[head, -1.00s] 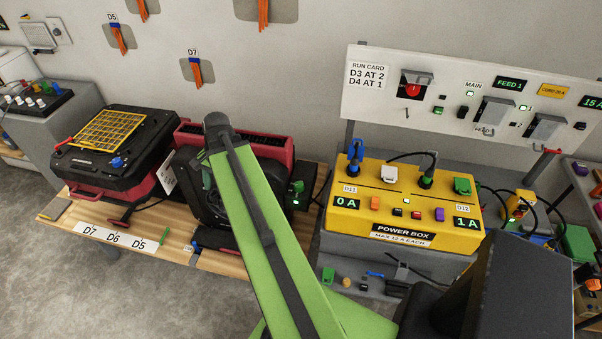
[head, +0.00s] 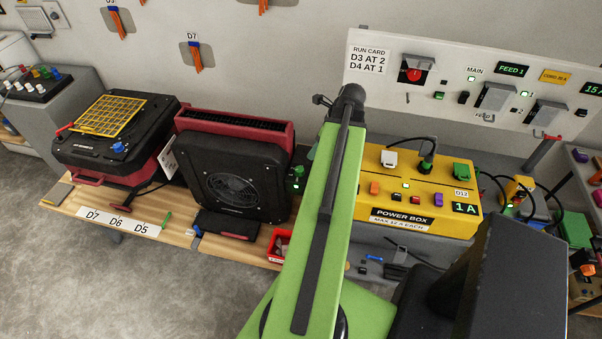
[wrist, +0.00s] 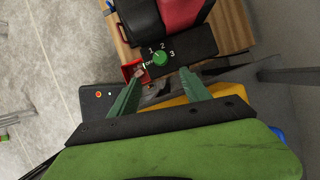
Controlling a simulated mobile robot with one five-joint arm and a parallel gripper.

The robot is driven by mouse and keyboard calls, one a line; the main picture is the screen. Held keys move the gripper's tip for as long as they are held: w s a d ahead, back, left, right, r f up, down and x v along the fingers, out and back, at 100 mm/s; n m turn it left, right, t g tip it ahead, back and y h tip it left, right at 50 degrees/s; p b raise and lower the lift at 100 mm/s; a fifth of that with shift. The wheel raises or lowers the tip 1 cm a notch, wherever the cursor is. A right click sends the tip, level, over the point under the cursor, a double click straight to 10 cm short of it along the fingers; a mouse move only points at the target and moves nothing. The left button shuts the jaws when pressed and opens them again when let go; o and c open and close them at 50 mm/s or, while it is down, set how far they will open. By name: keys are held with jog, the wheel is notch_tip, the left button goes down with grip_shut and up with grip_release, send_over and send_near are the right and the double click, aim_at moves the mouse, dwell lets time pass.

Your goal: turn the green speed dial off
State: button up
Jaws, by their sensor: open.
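The green speed dial (wrist: 161,59) is on a dark panel marked 1, 2 and 3, with a small label at its left, in the wrist view. Its pointer is too small to read. In the head view the dial (head: 298,170) shows at the right side of the black and red fan unit (head: 232,180). My gripper (wrist: 161,72) is open and empty. Its two green fingers point towards the dial, one on either side in the picture; contact cannot be told.
A red bin (head: 279,246) stands at the bench's front edge, near the left finger in the wrist view (wrist: 130,73). The yellow power box (head: 430,222) with plugs and cables is to the right, partly behind my arm. A black dryer with a yellow grille (head: 108,116) stands left.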

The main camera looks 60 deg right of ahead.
aim_at(300, 169)
jog(key=b+x, duration=1)
jog(key=x, duration=0.3)
jog(key=shift+s+d+f+b, duration=0.1)
jog(key=shift+s+f+b, duration=0.05)
jog(key=shift+f+b, duration=0.15)
jog(key=shift+w+f+b, duration=0.3)
jog(key=shift+b, duration=0.1)
